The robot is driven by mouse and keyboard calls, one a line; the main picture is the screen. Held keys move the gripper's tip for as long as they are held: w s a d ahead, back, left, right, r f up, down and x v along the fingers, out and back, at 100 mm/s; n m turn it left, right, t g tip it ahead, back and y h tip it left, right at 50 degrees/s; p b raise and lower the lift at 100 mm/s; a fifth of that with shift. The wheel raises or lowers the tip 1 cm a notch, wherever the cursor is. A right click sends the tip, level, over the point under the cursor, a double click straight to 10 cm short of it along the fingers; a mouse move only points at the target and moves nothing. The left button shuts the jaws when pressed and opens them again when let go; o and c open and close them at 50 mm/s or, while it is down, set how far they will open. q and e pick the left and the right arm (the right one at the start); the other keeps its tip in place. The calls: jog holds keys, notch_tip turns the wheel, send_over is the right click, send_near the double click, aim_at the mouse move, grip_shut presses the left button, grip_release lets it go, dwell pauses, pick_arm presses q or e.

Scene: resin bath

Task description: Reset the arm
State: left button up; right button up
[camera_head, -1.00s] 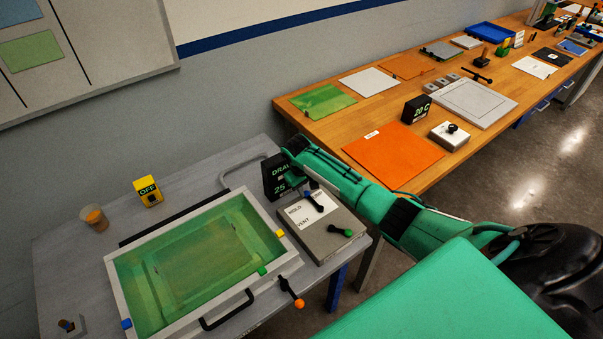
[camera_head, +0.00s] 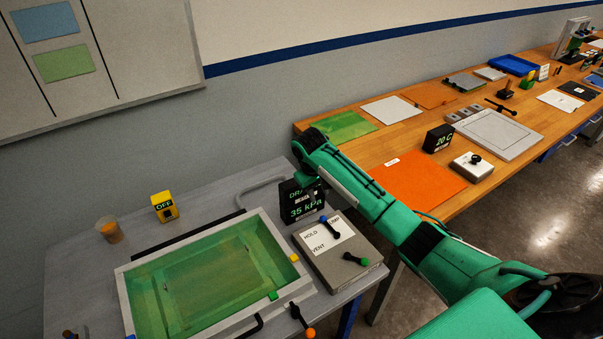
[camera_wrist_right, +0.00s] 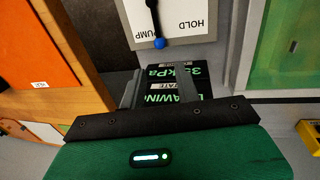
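My right arm reaches in from the right in the head view. Its gripper (camera_head: 308,188) hangs in front of the black readout box (camera_head: 291,203), which reads 35 kPa, and partly hides it. In the right wrist view the two grey fingers (camera_wrist_right: 158,95) stand apart with nothing between them. The readout (camera_wrist_right: 172,82) shows beyond and between them. The blue-knobbed lever (camera_head: 329,228) on the grey valve box (camera_head: 340,268) is apart from the fingers and points toward the PUMP label. My left gripper is in neither view.
The framed green bath (camera_head: 262,214) stands left of the valve box. An orange-knobbed lever (camera_head: 302,321), a yellow OFF box (camera_head: 164,207) and a cup (camera_head: 109,230) are nearby. The wooden bench (camera_head: 388,138) behind the arm carries sheets and a 20 C display (camera_head: 437,139).

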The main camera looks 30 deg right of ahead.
jog(key=s+a+f, duration=0.3)
jog(key=s+a, duration=0.1)
jog(key=s, duration=0.1)
jog(key=s+a+f+n+t+y, duration=0.1)
jog(key=s+a+f, duration=0.2)
jog(key=s, duration=0.3)
jog(key=s+a+f+n, duration=0.1)
jog(key=s+a+f, duration=0.2)
jog(key=s+a, duration=0.2)
jog(key=shift+s+a+f+t+y, duration=0.15)
jog(key=shift+s+a+t+y, duration=0.2)
jog(key=shift+s, duration=0.4)
jog(key=s+a+r+t, duration=0.1)
jog(key=s+r, duration=0.2)
jog(key=s, duration=0.7)
jog(key=s+a+r+t, duration=0.1)
jog(key=s+r, duration=0.2)
jog(key=s, duration=0.8)
notch_tip(320, 180, down, 29)
jog(key=g, duration=0.2)
jog(key=s+d+f, duration=0.2)
jog(key=s+f, duration=0.7)
jog(key=f, duration=0.2)
jog(key=s+d+f, duration=0.1)
jog(key=s+f, duration=0.9)
jog(key=shift+s+d+f+g, duration=0.25)
jog(key=shift+d+f+g, duration=0.1)
jog(key=shift+d+g, duration=0.1)
